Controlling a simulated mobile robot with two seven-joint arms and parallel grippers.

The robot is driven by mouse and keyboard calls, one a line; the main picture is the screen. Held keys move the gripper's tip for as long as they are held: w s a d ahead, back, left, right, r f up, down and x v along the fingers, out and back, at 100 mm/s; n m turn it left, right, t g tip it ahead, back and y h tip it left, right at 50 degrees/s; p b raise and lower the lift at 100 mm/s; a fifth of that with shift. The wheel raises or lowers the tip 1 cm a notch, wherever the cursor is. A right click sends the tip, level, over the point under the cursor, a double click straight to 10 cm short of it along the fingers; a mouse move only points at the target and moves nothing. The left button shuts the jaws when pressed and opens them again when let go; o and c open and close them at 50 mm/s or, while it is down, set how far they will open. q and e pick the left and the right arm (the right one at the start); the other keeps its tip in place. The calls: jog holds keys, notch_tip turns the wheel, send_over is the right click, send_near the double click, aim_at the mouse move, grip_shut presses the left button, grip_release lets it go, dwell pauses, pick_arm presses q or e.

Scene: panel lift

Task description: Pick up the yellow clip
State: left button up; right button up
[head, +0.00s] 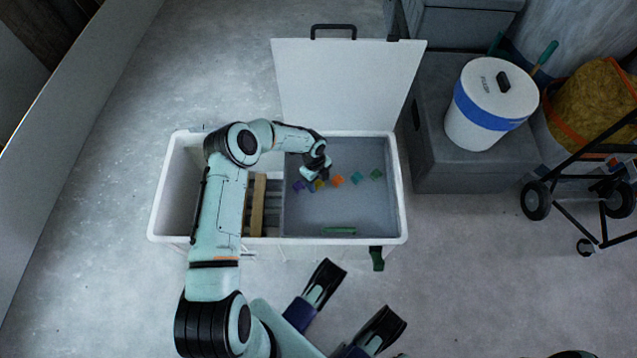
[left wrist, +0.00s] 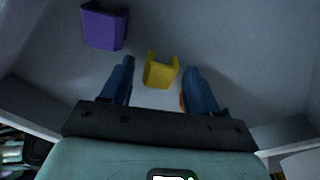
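The yellow clip (head: 319,186) lies on the grey floor of the right compartment of a white bin, partly hidden under my left gripper (head: 317,178) in the head view. In the left wrist view the yellow clip (left wrist: 160,72) shows between the two blue fingers of my left gripper (left wrist: 159,68), with a gap on each side. That gripper is open and holds nothing. My right gripper (head: 365,290) is at the bottom of the head view, in front of the bin, with its fingers apart and empty.
A purple clip (head: 299,186) lies left of the yellow one; orange (head: 338,181), teal (head: 356,178) and green (head: 377,174) clips lie right. A long green piece (head: 339,230) lies by the front wall of the white bin (head: 402,205). Its lid (head: 345,80) stands open behind.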

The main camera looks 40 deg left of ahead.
aim_at(318, 182)
pick_arm(q)
jog(key=c, duration=0.7)
jog(key=shift+r, duration=0.1)
jog(key=shift+c, duration=0.2)
pick_arm(e)
jog(key=shift+w, duration=0.1)
